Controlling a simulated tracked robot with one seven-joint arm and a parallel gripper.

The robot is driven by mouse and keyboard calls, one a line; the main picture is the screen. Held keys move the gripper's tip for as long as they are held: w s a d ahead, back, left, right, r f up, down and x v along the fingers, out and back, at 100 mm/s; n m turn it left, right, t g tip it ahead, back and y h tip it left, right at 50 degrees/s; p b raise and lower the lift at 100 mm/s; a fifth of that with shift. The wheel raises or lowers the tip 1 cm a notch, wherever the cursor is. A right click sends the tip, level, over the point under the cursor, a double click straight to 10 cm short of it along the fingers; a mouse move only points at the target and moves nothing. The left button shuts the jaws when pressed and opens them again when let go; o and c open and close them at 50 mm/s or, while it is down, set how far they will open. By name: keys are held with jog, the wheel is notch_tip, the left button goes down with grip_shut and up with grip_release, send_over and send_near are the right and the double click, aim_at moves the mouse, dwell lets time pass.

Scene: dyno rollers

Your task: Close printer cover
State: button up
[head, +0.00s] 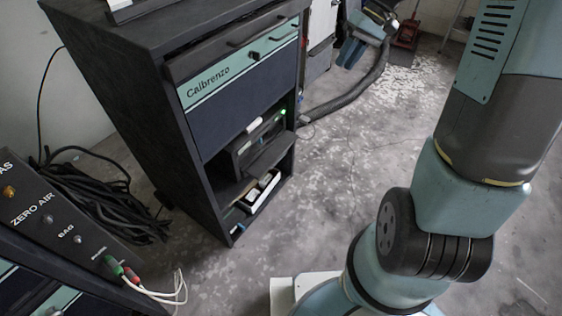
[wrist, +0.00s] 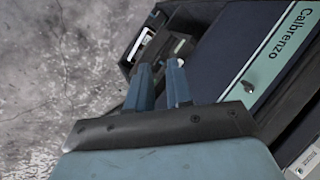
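The printer (head: 258,138) is a dark box on the open middle shelf of the Calbrenzo cabinet, with a white piece near its top. A dark panel (head: 270,156) slopes out low at its front; I cannot tell if it is the cover. In the wrist view the printer (wrist: 181,46) lies just beyond my fingertips, partly hidden by them. My gripper (wrist: 162,72) has two blue fingers a little apart, with nothing seen between them. In the head view my gripper (head: 352,50) hangs at the top, right of the cabinet and apart from it.
The dark cabinet (head: 150,100) has a closed drawer and a panel above the shelf. A low tray (head: 262,190) holds white items beneath the printer. A thick hose (head: 350,100) lies right of the cabinet. Black cables (head: 100,195) and a gas panel (head: 50,215) are left. Floor is clear in front.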

jog(key=w+f+g+y, duration=0.1)
jog(key=w+f+y, duration=0.1)
jog(key=w+f, duration=0.35)
jog(key=w+f+g+y, duration=0.1)
jog(key=w+f+y, duration=0.15)
jog(key=f, duration=0.65)
jog(key=m+t+y, duration=0.5)
jog(key=t+y, duration=0.4)
jog(key=y, duration=0.1)
send_near(274, 156)
jog(key=w+a+f, duration=0.2)
jog(key=w+a, duration=0.1)
jog(key=a, duration=0.3)
jog(key=shift+f, duration=0.25)
jog(key=shift+h, duration=0.25)
jog(key=shift+c, duration=0.5)
grip_shut()
